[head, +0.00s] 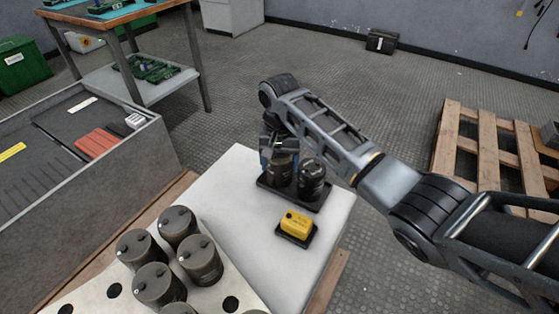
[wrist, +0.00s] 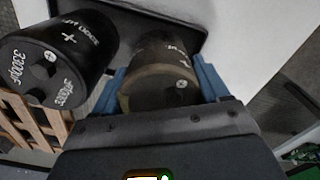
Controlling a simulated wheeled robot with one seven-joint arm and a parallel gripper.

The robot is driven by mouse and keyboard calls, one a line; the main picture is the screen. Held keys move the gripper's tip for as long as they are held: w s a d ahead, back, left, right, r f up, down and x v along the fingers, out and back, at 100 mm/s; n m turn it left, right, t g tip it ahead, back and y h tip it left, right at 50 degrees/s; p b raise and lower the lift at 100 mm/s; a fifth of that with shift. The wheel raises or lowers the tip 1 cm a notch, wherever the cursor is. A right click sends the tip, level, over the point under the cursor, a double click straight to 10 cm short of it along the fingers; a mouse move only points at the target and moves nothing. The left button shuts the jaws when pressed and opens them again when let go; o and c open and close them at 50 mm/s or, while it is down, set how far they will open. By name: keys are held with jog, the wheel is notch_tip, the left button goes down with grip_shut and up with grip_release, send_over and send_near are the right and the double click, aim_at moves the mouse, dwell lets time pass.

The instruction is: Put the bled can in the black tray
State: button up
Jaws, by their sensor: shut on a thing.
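My gripper (head: 279,153) is shut on a grey-brown can (head: 280,173), with its blue fingers on either side of the can. In the wrist view the held can (wrist: 160,75) shows a plus mark and a screw on its end. The can is upright at the left part of the black tray (head: 285,198), which lies on a white surface; whether its base touches the tray floor is hidden. A darker black can (head: 312,180) stands in the tray to its right. That black can also shows at left in the wrist view (wrist: 58,55), with 3300 µF printed on it.
A yellow meter (head: 297,224) sits on a small black base in front of the tray. Several grey-brown cans (head: 178,226) stand in a pale plate with holes at front left. A grey bin (head: 120,158) is at left and a wooden pallet (head: 478,150) at right.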

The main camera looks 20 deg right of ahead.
jog(key=o, duration=1.5)
